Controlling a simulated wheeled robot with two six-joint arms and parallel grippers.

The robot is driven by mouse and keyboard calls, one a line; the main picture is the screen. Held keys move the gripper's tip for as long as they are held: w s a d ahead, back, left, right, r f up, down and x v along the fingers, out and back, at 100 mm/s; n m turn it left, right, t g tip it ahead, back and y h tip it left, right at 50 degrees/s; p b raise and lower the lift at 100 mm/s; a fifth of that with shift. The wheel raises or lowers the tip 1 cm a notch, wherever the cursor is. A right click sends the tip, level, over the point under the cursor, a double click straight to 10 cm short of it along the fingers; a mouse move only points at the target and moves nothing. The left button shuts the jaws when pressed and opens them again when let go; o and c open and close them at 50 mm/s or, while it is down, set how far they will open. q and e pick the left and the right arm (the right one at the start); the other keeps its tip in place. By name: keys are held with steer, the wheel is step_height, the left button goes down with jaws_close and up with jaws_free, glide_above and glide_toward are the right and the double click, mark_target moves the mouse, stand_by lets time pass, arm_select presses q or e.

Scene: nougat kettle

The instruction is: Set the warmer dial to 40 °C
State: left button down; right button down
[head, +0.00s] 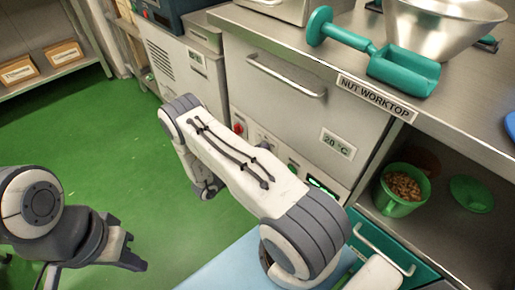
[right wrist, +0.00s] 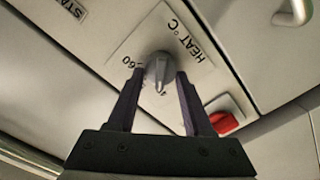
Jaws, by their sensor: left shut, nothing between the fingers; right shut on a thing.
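The warmer dial (right wrist: 158,66) is a grey knob on a pale plate marked "HEAT °C" in the right wrist view. My right gripper (right wrist: 159,78) is shut on the knob, one dark finger on each side. In the head view a label on the warmer front reads "20 °C" (head: 338,144), and my right arm hides the right gripper. My left gripper (head: 132,258) is shut and empty at the lower left, away from the warmer.
A red switch (right wrist: 223,122) sits beside the dial plate. The nut worktop (head: 330,55) carries a teal scoop (head: 405,70) and a metal bowl (head: 440,35). A green bucket of nuts (head: 401,190) stands on the shelf below. The green floor at left is clear.

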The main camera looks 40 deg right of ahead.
steer(key=shift+n, duration=0.8)
steer(key=shift+f, duration=0.1)
steer(key=shift+c, duration=1.5)
jaws_free()
steer(key=a+p, duration=0.1)
steer(key=a, duration=0.9)
steer(key=shift+s+a+p, duration=0.3)
steer(key=shift+s+p, duration=0.05)
